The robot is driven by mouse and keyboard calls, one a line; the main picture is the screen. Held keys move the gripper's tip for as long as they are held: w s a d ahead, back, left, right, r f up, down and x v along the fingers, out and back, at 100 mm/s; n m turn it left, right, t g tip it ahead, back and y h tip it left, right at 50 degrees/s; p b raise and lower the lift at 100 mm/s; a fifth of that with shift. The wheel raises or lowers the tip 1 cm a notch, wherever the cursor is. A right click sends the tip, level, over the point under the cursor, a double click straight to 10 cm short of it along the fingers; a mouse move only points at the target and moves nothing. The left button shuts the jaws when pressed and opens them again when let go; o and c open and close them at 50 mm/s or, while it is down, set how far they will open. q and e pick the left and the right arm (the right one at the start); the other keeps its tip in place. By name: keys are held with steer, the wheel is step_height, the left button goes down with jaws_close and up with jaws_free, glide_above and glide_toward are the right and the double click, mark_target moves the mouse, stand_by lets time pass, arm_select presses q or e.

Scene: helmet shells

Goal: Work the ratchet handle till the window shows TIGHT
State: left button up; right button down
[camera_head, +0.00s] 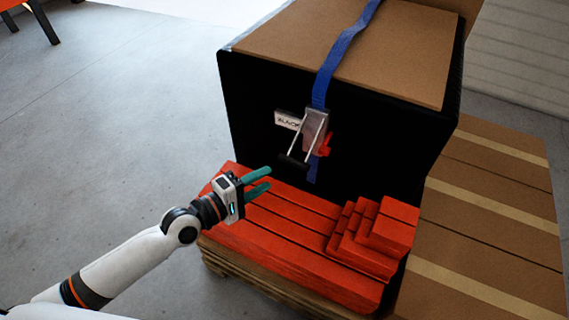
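The ratchet (315,118) is a grey metal body on the blue strap (343,48), against the dark front face of the big box. Its handle has two light bars and a black grip (292,163) at the lower end, pointing down and left. A small white window (288,121) at its left carries dark lettering that looks like SLACK, too small to be sure. A red part (325,146) sits at the ratchet's right. My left gripper (269,178) is open and empty, its teal fingers apart, just below and left of the black grip without touching it. My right gripper is out of view.
The strapped box (400,55) has a brown top and black sides. Red planks (290,255) and a small stepped red stack (385,228) lie below it on a wooden pallet. Brown cartons (490,220) stand at the right.

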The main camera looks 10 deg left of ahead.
mark_target(294, 163)
arm_select(q)
steer(key=x, duration=1)
steer(key=shift+w+d, duration=0.2)
jaws_close()
